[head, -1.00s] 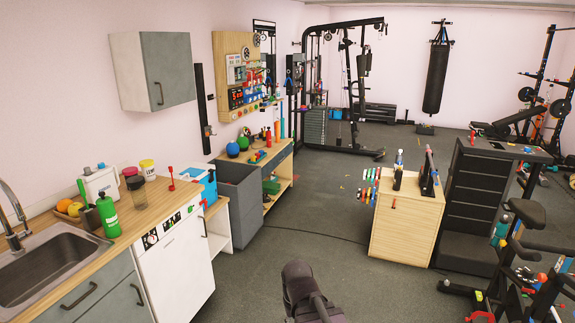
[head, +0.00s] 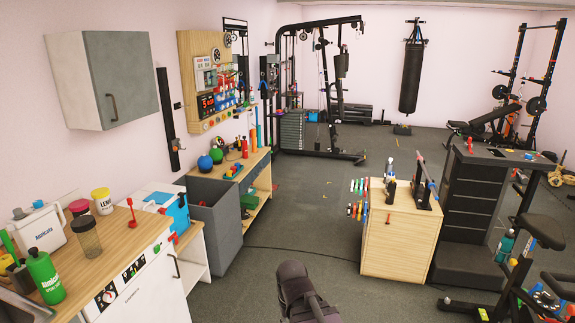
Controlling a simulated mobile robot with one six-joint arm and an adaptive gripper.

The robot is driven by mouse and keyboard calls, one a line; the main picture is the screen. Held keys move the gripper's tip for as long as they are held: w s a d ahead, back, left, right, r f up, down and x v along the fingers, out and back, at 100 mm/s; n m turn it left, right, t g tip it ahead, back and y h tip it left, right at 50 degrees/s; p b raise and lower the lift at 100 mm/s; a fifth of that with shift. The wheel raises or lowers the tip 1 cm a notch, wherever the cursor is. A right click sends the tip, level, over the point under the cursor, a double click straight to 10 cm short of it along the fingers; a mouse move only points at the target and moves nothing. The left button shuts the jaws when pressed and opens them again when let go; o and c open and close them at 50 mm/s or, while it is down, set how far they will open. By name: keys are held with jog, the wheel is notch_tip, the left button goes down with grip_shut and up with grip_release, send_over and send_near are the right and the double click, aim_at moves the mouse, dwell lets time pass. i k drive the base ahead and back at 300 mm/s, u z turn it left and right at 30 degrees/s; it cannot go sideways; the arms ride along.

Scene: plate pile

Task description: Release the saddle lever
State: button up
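An exercise bike with a black saddle (head: 541,231) stands at the right edge, cut off by the frame. Its seat post runs down to a dark frame near the lower right corner. A small orange-yellow part (head: 513,262) shows by the bike, but I cannot tell whether it is the saddle lever. No lever is clearly readable at this size. A dark part of my arm shows at the bottom centre, far left of the bike. No gripper fingers show.
A wooden cabinet (head: 397,245) with tools stands between my arm and the bike. A counter (head: 110,255) and grey bin (head: 220,225) line the left. Grey floor (head: 325,240) is clear in the middle.

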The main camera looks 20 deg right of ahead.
aim_at(533, 246)
jog(key=z, duration=0.2)
jog(key=i, duration=0.85)
jog(key=z, duration=0.5)
jog(key=i, duration=0.7)
jog(key=z, duration=0.75)
jog(key=i, duration=0.5)
jog(key=z, duration=0.75)
jog(key=i, duration=0.6)
jog(key=z, duration=0.5)
jog(key=i, duration=0.65)
jog(key=z, duration=0.25)
